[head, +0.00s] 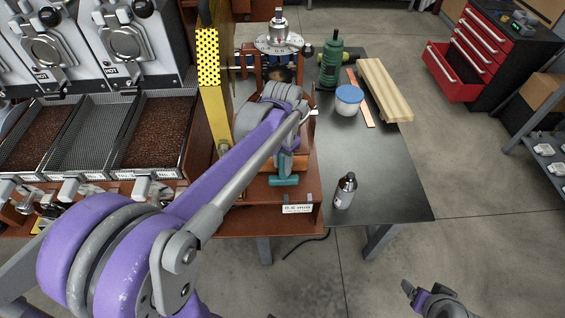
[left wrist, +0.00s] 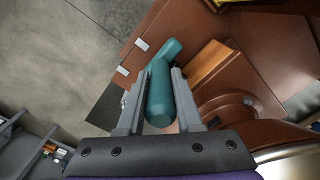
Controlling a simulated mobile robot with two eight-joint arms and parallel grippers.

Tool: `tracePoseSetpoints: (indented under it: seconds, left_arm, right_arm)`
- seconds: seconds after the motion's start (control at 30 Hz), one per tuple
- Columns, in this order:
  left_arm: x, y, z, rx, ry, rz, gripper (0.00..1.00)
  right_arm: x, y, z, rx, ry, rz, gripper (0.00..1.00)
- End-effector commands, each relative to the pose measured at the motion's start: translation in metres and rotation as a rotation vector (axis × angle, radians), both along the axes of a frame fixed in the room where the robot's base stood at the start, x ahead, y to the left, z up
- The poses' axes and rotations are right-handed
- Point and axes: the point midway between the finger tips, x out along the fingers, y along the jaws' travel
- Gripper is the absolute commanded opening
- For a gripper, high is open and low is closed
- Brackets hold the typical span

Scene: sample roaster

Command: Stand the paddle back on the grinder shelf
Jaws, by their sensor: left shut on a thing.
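The paddle (left wrist: 160,95) shows as a teal, rounded piece with a bent end in the left wrist view. My left gripper (left wrist: 160,76) is shut on it, one finger on each side. In the head view the paddle's teal end (head: 284,181) shows below my left wrist, over the red-brown grinder shelf (head: 262,217); my arm hides the rest. I cannot tell whether the paddle touches the shelf. My right gripper (head: 424,296) is at the lower right of the head view, away from the table, and its jaws are unclear.
A wooden block (left wrist: 212,64) is beside the paddle. A white label (head: 297,209) is at the shelf's front edge. A dark bottle (head: 345,190), a blue-lidded jar (head: 348,100), a green tool (head: 331,66) and wood planks (head: 384,90) stand on the black table (head: 390,190).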

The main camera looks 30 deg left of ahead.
Motion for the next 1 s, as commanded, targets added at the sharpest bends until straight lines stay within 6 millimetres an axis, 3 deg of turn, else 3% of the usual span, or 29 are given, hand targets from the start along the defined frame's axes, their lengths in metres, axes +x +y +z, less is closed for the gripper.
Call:
tracePoseSetpoints:
  seconds: [0.13,0.17,0.3,0.67,0.77,1.0]
  left_arm:
    - [0.0,0.0,-0.001,0.0,0.0,0.0,0.0]
    - [0.0,0.0,-0.001,0.0,0.0,0.0,0.38]
    - [0.0,0.0,-0.001,0.0,0.0,0.0,0.63]
    - [0.0,0.0,0.003,0.0,0.0,0.0,0.64]
    - [0.0,0.0,0.015,0.0,0.0,0.0,0.64]
    - [0.0,0.0,0.065,0.0,-0.001,0.0,0.64]
  right_arm:
    - [0.0,0.0,-0.001,0.0,0.001,0.0,0.77]
    - [0.0,0.0,-0.001,0.0,0.001,0.0,0.77]
    - [0.0,0.0,-0.001,0.0,0.001,0.0,0.77]
    - [0.0,0.0,0.001,0.0,-0.001,0.0,0.77]
    - [0.001,0.0,0.002,0.0,-0.002,0.0,0.77]
    - [0.003,0.0,0.008,0.0,-0.006,0.0,0.77]
